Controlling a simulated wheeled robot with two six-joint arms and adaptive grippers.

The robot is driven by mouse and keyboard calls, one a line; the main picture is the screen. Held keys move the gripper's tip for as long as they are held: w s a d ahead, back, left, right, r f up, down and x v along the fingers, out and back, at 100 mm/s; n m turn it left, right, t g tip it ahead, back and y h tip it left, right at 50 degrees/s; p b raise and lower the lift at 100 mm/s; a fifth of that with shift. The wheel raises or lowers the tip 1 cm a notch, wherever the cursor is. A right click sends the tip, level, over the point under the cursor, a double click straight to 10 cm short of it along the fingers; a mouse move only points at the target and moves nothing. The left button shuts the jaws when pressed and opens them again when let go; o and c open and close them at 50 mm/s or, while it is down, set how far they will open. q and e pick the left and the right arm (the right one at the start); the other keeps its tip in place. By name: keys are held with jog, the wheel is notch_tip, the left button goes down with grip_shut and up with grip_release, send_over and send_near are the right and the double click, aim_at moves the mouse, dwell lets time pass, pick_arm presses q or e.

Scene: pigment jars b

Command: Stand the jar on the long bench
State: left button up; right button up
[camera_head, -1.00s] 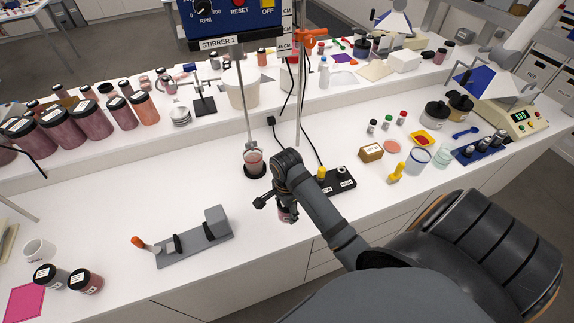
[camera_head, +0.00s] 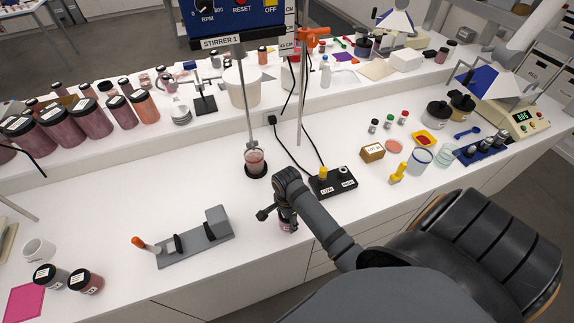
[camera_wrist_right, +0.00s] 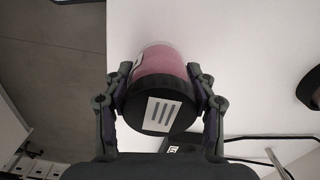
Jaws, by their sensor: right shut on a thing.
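The jar (camera_wrist_right: 165,68) has a black lid with a white striped label and pink-red contents. My right gripper (camera_head: 287,217) is shut on it, one finger on each side near the lid in the wrist view. In the head view the jar (camera_head: 286,227) is mostly hidden beneath the gripper, close to the front edge of the long white bench (camera_head: 120,200). I cannot tell whether its base touches the bench. My left gripper is not in view.
A grey clamp fixture (camera_head: 200,243) stands left of the gripper. A stirrer beaker (camera_head: 255,162) is behind it, and a black switch box (camera_head: 333,182) with cables is to the right. Two jars (camera_head: 86,281) stand at the front left. The bench around the held jar is fairly clear.

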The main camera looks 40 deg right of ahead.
jog(key=shift+f, duration=0.55)
dwell(0.4)
jog(key=o, duration=1.3)
jog(key=shift+r, duration=0.25)
notch_tip(320, 180, up, 12)
jog(key=shift+f, duration=0.25)
